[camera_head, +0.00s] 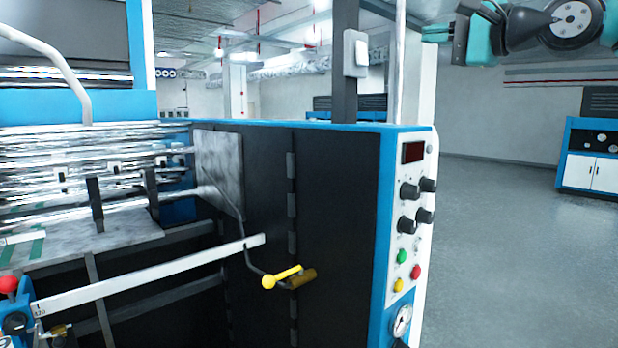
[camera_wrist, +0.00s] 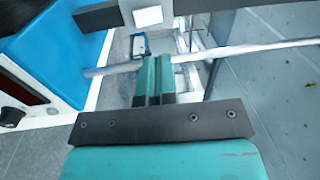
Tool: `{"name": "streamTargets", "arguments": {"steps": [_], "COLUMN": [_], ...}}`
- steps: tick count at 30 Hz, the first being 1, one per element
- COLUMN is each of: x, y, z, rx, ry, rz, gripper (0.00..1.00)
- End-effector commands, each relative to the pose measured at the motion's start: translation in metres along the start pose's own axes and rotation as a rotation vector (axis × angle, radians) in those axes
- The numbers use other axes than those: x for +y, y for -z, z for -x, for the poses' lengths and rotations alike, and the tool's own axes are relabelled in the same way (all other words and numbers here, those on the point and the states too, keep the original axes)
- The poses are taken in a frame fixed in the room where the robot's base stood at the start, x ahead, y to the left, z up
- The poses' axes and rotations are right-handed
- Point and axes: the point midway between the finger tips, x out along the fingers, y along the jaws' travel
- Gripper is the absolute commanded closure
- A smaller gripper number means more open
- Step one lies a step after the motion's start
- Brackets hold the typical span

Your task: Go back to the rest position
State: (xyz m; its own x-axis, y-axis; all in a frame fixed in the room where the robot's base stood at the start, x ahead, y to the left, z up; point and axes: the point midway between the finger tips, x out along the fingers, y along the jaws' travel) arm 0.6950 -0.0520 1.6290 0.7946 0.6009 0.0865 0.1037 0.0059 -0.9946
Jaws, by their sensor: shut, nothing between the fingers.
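My gripper (camera_wrist: 155,62) shows in the wrist view with its two teal fingers side by side and shut, nothing held between them. Its tips are over a pale bar (camera_wrist: 225,50) that crosses the picture; I cannot tell the distance between them. In the head view, teal and black parts of my arm are raised at the top right, above the control panel and clear of the machine's top.
The laminating machine's control panel (camera_head: 407,235) has knobs, a green button (camera_head: 401,256) and a red button (camera_head: 416,272). A yellow-handled lever (camera_head: 281,276) sits near a white bar (camera_head: 150,276). Open floor (camera_head: 495,230) lies to the right, before a blue-white cabinet (camera_head: 590,165).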

Motion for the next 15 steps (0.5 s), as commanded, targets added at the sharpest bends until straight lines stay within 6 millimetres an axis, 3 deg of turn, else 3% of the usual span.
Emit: {"name": "streamTargets", "arguments": {"steps": [4,8,11,15], "x": [0.080,0.165,0.224,0.297], "y": [-0.052,-0.111,-0.157,-0.215], "z": [-0.008,0.008,0.036,0.094], "rx": [-0.073,-0.226,-0.397,-0.691], "ry": [-0.220,-0.450,-0.599,-0.761], "rz": [0.167,0.370,0.526,0.728], "gripper": [1.00,1.00,1.00,1.00]}}
